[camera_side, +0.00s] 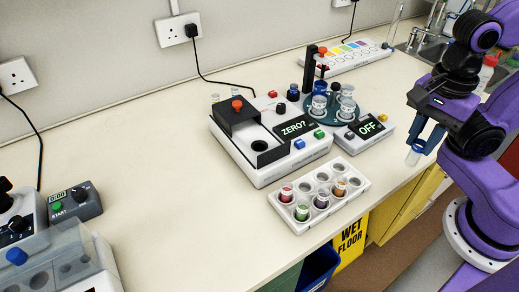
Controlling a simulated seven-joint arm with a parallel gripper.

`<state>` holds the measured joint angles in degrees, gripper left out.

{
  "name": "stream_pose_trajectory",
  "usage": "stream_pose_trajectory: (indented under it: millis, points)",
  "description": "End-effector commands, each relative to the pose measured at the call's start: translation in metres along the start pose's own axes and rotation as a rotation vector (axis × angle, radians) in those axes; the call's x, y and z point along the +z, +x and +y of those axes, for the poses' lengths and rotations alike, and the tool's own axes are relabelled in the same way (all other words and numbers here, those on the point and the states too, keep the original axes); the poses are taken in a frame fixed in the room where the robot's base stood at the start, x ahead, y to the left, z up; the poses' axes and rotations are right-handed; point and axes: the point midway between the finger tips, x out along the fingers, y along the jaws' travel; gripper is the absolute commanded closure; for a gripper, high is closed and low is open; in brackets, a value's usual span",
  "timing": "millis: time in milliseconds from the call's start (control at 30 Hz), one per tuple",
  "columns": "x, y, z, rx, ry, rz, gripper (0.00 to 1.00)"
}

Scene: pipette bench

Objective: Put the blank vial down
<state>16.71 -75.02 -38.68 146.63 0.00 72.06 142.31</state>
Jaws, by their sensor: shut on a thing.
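My gripper (424,141), with blue fingers, is at the right and points down. It is shut on a small clear vial with a blue cap (415,155), which I take as the blank vial. The vial hangs slightly tilted, off to the right of the bench devices and near the bench's front edge. Any label on it is too small to read. A white rack (345,207) stands at the front of the bench. Several vials with red, green, purple and orange colours sit in it, and several of its holes are empty.
A white instrument (262,178) reading "ZERO?" has an open dark well. A box reading "OFF" (385,137) and a round holder with clear vials (309,103) stand beside it. A colour-striped strip (372,55) lies behind. The bench left of centre (160,170) is clear.

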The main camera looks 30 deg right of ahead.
Motion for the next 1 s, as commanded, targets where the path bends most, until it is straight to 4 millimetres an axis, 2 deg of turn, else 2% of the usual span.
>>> stream_pose_trajectory:
  millis: [333,467,667,1000]
  points:
    - [0.001,0.0,-0.001,0.0,0.0,0.0,1.0]
    - [0.007,-0.004,-0.007,0.0,0.006,0.001,1.0]
    - [0.034,-0.017,-0.037,0.003,0.031,0.003,1.0]
    - [0.083,-0.032,-0.113,0.003,0.079,0.002,1.0]
